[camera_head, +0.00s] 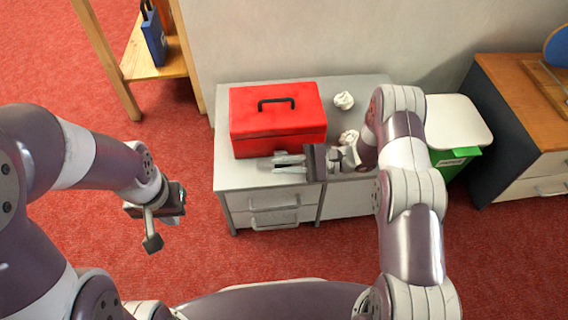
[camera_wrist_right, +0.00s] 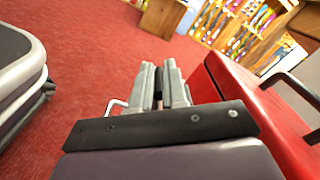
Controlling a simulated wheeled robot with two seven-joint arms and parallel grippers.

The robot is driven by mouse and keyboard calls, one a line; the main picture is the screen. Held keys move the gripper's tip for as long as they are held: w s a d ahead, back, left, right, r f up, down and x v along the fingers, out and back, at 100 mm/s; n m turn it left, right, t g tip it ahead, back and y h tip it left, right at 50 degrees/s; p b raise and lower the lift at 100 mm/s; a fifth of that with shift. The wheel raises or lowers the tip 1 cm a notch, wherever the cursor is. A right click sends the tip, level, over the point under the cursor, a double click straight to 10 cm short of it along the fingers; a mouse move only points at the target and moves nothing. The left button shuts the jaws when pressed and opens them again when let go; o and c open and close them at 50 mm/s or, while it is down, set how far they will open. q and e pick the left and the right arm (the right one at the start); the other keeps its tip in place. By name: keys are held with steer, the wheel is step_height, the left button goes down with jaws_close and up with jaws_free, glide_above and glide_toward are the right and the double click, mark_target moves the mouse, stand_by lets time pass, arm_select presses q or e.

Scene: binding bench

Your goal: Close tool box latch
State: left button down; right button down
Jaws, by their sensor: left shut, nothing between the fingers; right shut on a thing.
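The red tool box (camera_head: 277,118) stands on the grey cabinet top with its lid down and a black handle (camera_head: 276,103) on it. Its side and handle also show at the right of the right wrist view (camera_wrist_right: 262,110). My right gripper (camera_head: 280,163) is at the box's front face, low down, its fingers pointing left. In the right wrist view its fingers (camera_wrist_right: 163,78) are close together beside the box, shut on the small latch, which the fingers mostly hide. My left gripper (camera_head: 152,242) is shut and empty, left of the cabinet and away from the box.
Two crumpled white balls (camera_head: 344,100) lie right of the box on the cabinet (camera_head: 222,180), one partly behind my right wrist. A green bin (camera_head: 455,160) with a white lid and a wooden-topped desk (camera_head: 510,100) stand to the right. A wooden shelf (camera_head: 140,62) is at upper left.

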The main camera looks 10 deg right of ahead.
mark_target(282, 154)
steer(key=shift+w+r+p, duration=0.4)
steer(key=shift+r+p, duration=0.45)
steer(key=shift+p, duration=0.05)
steer(key=shift+w+r+p, duration=0.5)
steer(key=shift+w+p, duration=0.1)
steer(key=shift+w, duration=0.2)
steer(key=shift+w+r+p, duration=0.45)
steer(key=shift+w+p, duration=0.15)
steer(key=shift+w, duration=0.25)
steer(key=c, duration=1.2)
jaws_free()
steer(key=shift+o, duration=0.2)
